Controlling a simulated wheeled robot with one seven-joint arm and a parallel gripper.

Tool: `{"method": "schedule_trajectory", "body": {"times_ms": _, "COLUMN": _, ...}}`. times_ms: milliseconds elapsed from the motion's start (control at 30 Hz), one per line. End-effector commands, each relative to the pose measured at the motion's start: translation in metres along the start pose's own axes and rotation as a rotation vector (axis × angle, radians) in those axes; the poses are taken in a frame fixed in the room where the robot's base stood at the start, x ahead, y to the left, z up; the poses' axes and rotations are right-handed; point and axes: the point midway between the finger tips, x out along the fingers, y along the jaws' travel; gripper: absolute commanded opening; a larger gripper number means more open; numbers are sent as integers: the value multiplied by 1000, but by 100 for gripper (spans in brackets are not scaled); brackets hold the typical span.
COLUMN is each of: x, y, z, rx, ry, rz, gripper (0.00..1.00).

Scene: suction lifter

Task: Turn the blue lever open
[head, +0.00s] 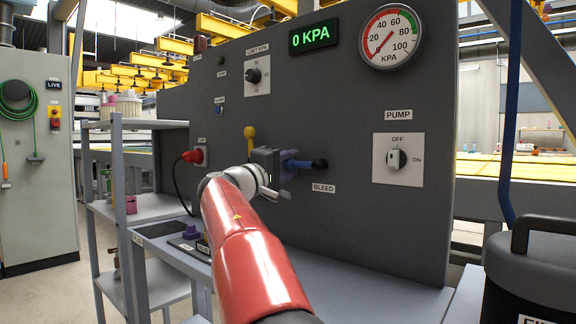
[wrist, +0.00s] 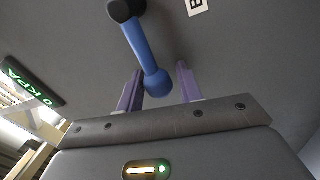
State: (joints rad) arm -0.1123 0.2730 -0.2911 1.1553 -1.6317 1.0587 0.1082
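The blue lever (head: 305,163) is on the dark panel above the BLEED label and lies about level, with a dark rounded part at its right end. In the wrist view the blue lever (wrist: 146,55) runs from a black knob at the top down to a rounded blue end. My gripper (head: 287,170) is at the lever's left end. In the wrist view my gripper (wrist: 160,70) is open, its two purple fingers apart. The lever's blue end lies between them, nearer the left finger; I cannot tell whether it touches.
A yellow-knobbed lever (head: 249,133) and a red plug (head: 192,156) with a black cable are left of my gripper. The PUMP switch (head: 398,158) points to OFF. The display (head: 312,36) reads 0 KPA. A dark canister (head: 530,265) stands at front right.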

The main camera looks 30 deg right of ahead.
Motion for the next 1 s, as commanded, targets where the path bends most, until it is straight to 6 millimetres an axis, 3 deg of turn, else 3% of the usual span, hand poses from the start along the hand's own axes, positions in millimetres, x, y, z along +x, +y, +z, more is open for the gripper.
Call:
{"method": "schedule_trajectory", "body": {"times_ms": 100, "x": 0, "y": 0, "z": 0, "rx": 1, "ry": 0, "rz": 0, "gripper": 48}}
{"method": "schedule_trajectory", "body": {"times_ms": 433, "x": -6, "y": 0, "z": 0, "rx": 3, "ry": 2, "rz": 0, "gripper": 48}}
{"method": "schedule_trajectory", "body": {"times_ms": 800, "x": -65, "y": -1, "z": -1, "rx": 2, "ry": 3, "rz": -1, "gripper": 48}}
{"method": "schedule_trajectory", "body": {"times_ms": 1000, "x": -78, "y": 0, "z": 0, "rx": 1, "ry": 1, "rz": 1, "gripper": 48}}
